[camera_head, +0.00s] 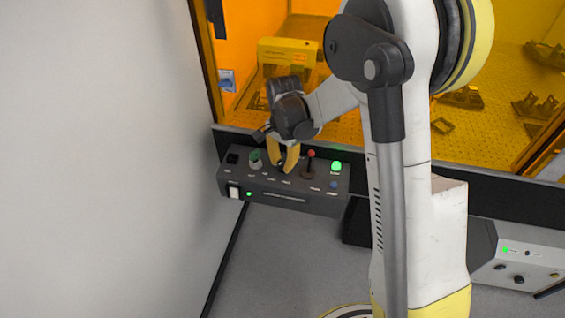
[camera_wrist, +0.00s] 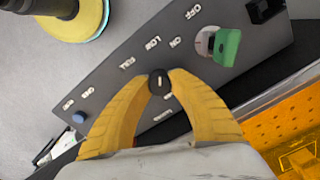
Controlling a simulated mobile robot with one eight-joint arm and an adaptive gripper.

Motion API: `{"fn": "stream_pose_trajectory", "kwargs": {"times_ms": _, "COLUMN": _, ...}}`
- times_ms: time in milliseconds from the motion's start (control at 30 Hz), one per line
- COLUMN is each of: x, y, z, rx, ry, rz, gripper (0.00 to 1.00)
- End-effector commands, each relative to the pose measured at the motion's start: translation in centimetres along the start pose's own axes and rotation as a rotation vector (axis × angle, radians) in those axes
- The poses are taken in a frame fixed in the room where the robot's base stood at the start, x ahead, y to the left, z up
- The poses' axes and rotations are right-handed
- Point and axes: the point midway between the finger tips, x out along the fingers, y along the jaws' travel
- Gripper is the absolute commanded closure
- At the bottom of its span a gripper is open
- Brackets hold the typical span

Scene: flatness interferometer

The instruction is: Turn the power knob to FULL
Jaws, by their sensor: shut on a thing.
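The power knob (camera_wrist: 160,83) is a small round black knob with a short white mark, on the dark grey control panel (camera_wrist: 105,75). In the wrist view the mark runs roughly upright, its upper end toward the LOW label (camera_wrist: 152,43). The FULL label (camera_wrist: 128,63) lies to the left of LOW. My gripper (camera_wrist: 158,82) has its two yellow fingers closed on the knob from both sides. In the head view my gripper (camera_head: 284,169) reaches down onto the panel (camera_head: 300,195), and its fingers mostly hide the knob.
A green key switch (camera_wrist: 226,46) with OFF and ON labels sits beside the knob. A red-tipped lever (camera_head: 311,155), a lit green button (camera_head: 336,166) and a blue button (camera_head: 333,184) stand to the right. The orange window (camera_head: 240,60) is behind the panel; a pale wall (camera_head: 100,150) is left.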

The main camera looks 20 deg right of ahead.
Motion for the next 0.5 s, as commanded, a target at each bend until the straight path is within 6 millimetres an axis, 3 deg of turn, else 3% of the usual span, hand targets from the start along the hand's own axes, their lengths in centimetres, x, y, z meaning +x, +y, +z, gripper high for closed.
{"fn": "stream_pose_trajectory", "kwargs": {"times_ms": 267, "x": 0.01, "y": 0.01, "z": -0.01, "rx": -0.052, "ry": -0.001, "rz": 0.0, "gripper": 1.0}}
{"fn": "stream_pose_trajectory", "kwargs": {"times_ms": 500, "x": 0.03, "y": 0.01, "z": -0.01, "rx": -0.207, "ry": -0.004, "rz": 0.0, "gripper": 1.0}}
